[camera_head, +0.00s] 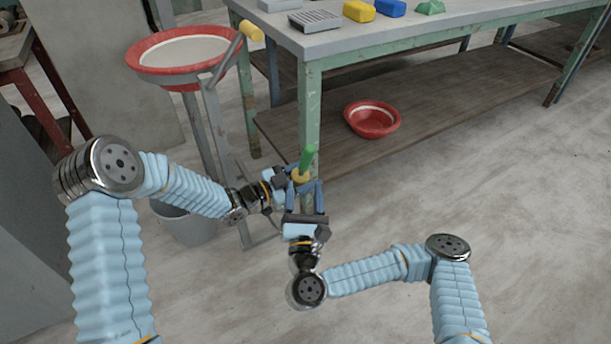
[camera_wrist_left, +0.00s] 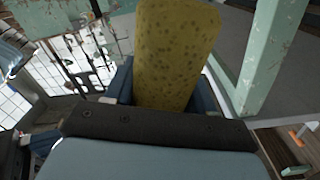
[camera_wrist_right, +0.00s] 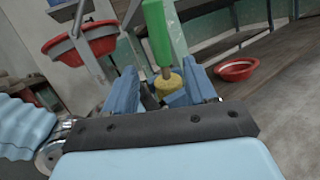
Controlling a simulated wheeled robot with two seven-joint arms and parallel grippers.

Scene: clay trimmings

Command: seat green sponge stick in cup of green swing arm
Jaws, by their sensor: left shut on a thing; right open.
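The green sponge stick has a green handle (camera_head: 307,158) pointing up and a yellow sponge (camera_head: 300,176) below. My left gripper (camera_head: 286,180) is shut on the sponge, which fills the left wrist view (camera_wrist_left: 175,55). My right gripper (camera_head: 305,190) is open, its fingers pointing up at either side of the stick's lower part. The right wrist view shows the green handle (camera_wrist_right: 158,32) and the sponge (camera_wrist_right: 168,82) between these open fingers; contact cannot be told. I cannot identify a green swing arm or its cup in any view.
A red-rimmed basin (camera_head: 145,64) stands left, beside a grey arm with a yellow end (camera_head: 251,32). The green-legged table (camera_head: 340,42) holds a yellow block (camera_head: 359,11), a blue block (camera_head: 391,8) and a green piece (camera_head: 430,7). A red bowl (camera_head: 372,119) sits on its lower shelf. Floor at right is clear.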

